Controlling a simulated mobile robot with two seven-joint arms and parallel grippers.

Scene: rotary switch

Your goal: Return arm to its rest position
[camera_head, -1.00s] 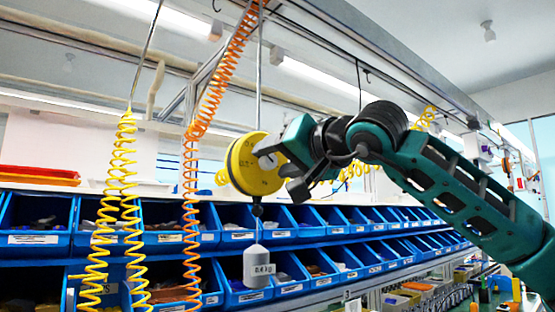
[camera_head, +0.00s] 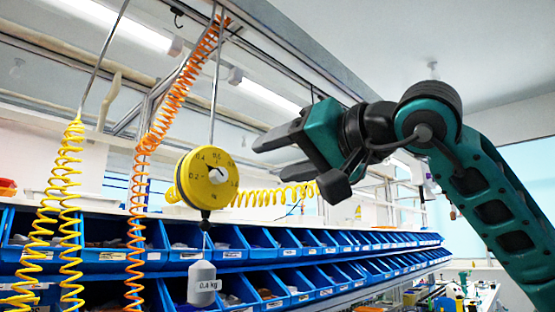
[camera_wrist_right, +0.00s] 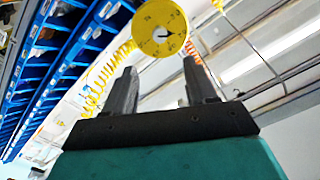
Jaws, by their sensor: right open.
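The yellow round rotary switch (camera_head: 207,178) hangs from a rod, with a dial scale and a small white knob (camera_head: 218,174) on its face. A grey weight (camera_head: 203,284) marked 0.4 kg hangs below it. My right gripper (camera_head: 275,137) is up and to the right of the switch, apart from it, open and empty. In the right wrist view the switch (camera_wrist_right: 160,27) shows beyond the two spread fingers (camera_wrist_right: 158,80), with a gap between. My left gripper is not in view.
Yellow coiled hoses (camera_head: 62,195) and an orange coiled hose (camera_head: 143,165) hang on the left. Rows of blue bins (camera_head: 105,255) run behind and below the switch. An overhead rail (camera_head: 290,62) crosses above. Open air surrounds the gripper.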

